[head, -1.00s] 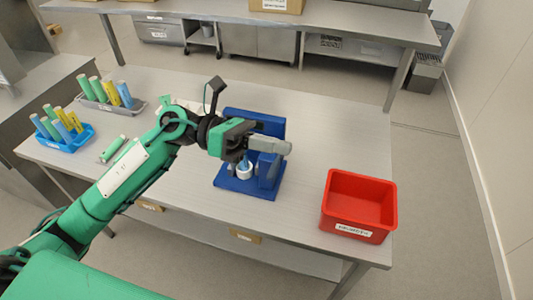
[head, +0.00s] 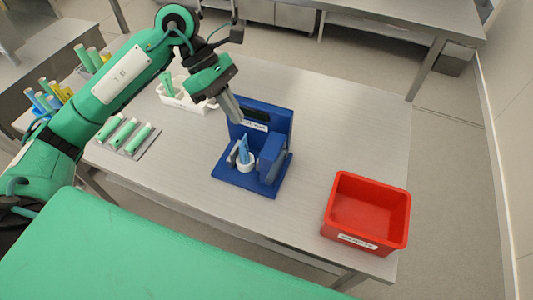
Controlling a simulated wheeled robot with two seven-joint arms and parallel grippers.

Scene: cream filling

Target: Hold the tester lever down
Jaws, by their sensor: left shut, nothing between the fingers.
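The blue tester (head: 278,120) stands on the table, with an upright back plate, a flat base and a block at its right. A small blue piece (head: 244,147) stands in a white ring (head: 246,165) on its base. A grey part (head: 232,157) sits just left of the ring; I cannot tell whether it is the lever. My left gripper (head: 238,117) is shut and empty, its grey fingers pointing down at the upper left of the back plate. I cannot tell whether they touch it. My right gripper is not in view.
A red bin (head: 365,205) stands at the table's right front. A grey rack (head: 129,149) with green tubes lies at the left. The table (head: 340,120) is clear around the tester's right side.

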